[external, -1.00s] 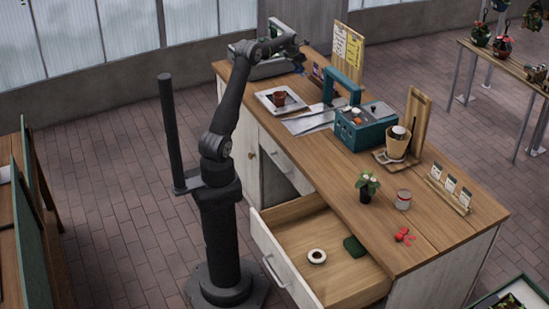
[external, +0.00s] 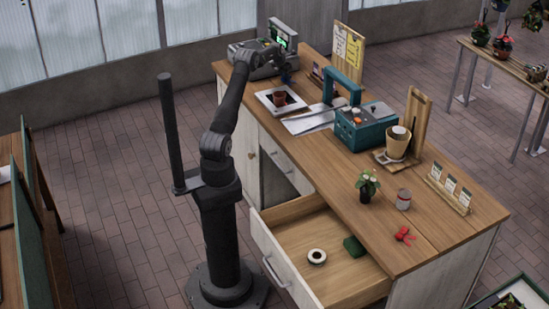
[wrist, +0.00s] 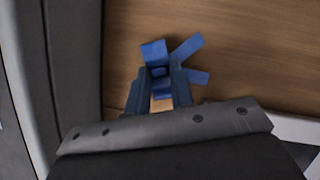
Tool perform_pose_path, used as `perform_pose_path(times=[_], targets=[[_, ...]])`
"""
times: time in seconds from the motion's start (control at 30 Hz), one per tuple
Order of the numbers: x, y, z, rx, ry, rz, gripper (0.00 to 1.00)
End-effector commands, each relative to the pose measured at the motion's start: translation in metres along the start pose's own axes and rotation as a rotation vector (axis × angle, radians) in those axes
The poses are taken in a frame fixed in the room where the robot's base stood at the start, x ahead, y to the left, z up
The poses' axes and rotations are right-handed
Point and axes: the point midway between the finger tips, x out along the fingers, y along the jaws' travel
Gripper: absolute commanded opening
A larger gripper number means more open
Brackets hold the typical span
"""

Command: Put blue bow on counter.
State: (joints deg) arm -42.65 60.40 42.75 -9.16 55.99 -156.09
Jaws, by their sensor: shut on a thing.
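My gripper (external: 283,67) is over the far left end of the wooden counter (external: 340,180), between the grey register and the white tray. It is shut on the blue bow (external: 288,78), which hangs below the fingers as a small dark blue shape. In the wrist view, the blue bow (wrist: 155,52) sticks out past my gripper's fingertips (wrist: 160,80), with its loop and tails over the bare wood of the counter (wrist: 250,40). I cannot tell whether the bow touches the wood.
The grey register (external: 252,62) stands close to my gripper. A white tray (external: 265,98) with a small pot (external: 280,98) is close by. A teal toolbox (external: 365,130) and red bow (external: 404,235) are farther right. The drawer (external: 310,232) is open.

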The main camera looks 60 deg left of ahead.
Motion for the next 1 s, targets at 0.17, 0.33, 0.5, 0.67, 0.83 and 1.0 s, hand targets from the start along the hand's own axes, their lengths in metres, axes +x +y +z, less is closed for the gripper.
perform_pose_path(times=[0.17, 0.33, 0.5, 0.67, 0.83, 1.0], targets=[[0.004, 0.000, -0.001, 0.000, -0.002, 0.001, 0.01], [0.006, 0.000, -0.002, 0.000, -0.001, 0.001, 0.01], [0.007, 0.000, -0.003, 0.000, -0.001, 0.001, 0.41], [0.007, 0.000, -0.003, 0.000, -0.001, 0.001, 0.43], [0.005, 0.000, -0.002, 0.000, -0.002, 0.001, 0.43], [-0.014, 0.000, -0.001, 0.000, -0.003, 0.001, 0.43]])
